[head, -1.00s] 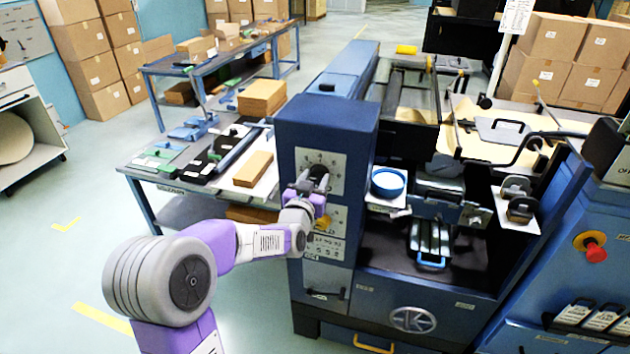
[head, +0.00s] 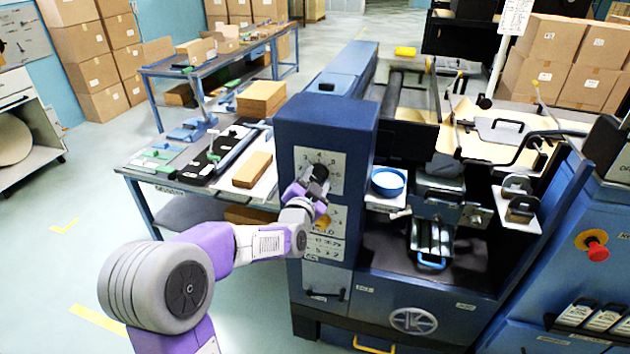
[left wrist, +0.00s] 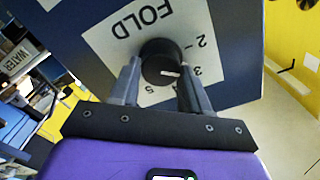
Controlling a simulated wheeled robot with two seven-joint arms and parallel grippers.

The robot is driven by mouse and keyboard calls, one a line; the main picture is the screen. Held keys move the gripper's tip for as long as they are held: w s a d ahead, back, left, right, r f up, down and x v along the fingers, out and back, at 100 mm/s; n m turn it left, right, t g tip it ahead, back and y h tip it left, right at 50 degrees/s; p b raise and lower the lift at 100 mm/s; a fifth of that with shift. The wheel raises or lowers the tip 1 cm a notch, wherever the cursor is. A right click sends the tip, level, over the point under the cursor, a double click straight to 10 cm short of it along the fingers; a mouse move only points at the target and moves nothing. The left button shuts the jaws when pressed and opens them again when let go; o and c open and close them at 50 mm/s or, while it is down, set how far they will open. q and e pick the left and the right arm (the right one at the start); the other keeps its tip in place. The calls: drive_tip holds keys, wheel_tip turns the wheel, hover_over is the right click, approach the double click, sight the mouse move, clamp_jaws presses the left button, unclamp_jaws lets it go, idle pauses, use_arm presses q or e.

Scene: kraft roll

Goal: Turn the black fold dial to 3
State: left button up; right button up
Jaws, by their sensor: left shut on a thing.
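The black fold dial (left wrist: 160,62) sits on a white plate (left wrist: 115,48) marked FOLD on the front of the blue machine, upside down in the left wrist view. The dial also shows in the head view (head: 319,171). The fingers of my left gripper (left wrist: 160,82) stand on either side of the dial and are shut on it. A white pointer line on the dial points right, roughly toward the 3; its exact setting is hard to tell. The 2 and 5 also show; a finger covers part of the scale. My right gripper is not in view.
A blue round dish (head: 388,182) stands on a small shelf right of the dial panel. More labelled controls sit on the panel below the dial. A work table (head: 165,180) with tools and kraft blocks stands at left. A red knob (head: 593,246) is at far right.

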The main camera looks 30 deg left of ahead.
use_arm(q)
drive_tip(key=shift+m, duration=0.7)
drive_tip(key=o, duration=1)
drive_tip(key=shift+s, duration=0.15)
drive_tip(key=v, duration=0.7)
drive_tip(key=shift+s+p, duration=0.15)
drive_tip(key=shift+p, duration=0.25)
drive_tip(key=shift+d+f, duration=0.1)
